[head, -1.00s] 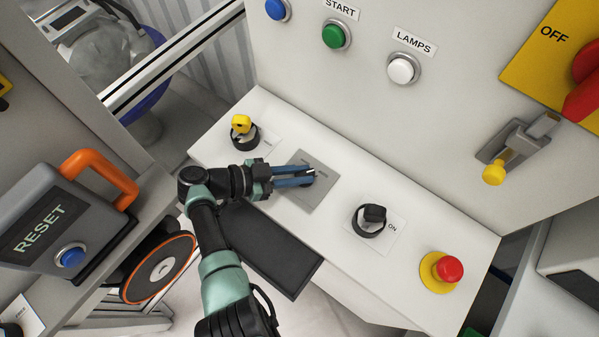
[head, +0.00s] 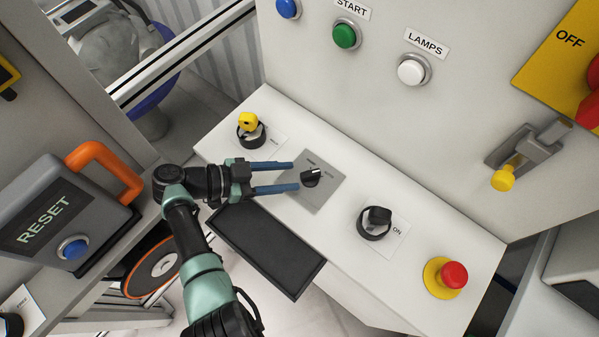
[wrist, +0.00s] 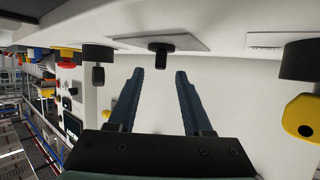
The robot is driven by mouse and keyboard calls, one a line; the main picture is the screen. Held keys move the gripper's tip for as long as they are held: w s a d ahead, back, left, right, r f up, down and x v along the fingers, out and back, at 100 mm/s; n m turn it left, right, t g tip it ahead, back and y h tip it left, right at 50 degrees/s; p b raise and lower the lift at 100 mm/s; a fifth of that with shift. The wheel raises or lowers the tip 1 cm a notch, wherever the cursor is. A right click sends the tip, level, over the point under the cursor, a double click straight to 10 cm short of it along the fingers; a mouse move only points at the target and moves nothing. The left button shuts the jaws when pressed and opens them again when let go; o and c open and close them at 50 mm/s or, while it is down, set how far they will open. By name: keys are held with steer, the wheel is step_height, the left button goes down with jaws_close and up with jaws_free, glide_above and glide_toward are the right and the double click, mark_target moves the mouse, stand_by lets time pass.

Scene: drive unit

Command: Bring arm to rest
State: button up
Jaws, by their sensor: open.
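My gripper (head: 296,176) has two blue fingers and is open and empty in the head view. Its fingertips are just left of a black selector knob (head: 312,178) on a grey plate (head: 326,190) set in the white sloping panel. In the wrist view the open fingers (wrist: 157,72) point toward the same knob (wrist: 160,57), with a gap between them and it. My arm reaches in from the lower middle of the head view.
A yellow key switch (head: 248,124) stands left on the panel; a black knob (head: 375,222) marked ON and a red button (head: 453,275) stand right. A black tray (head: 265,252) lies below my gripper. A RESET box with an orange handle (head: 108,170) is close left of my arm.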

steer(key=shift+v, duration=1.15)
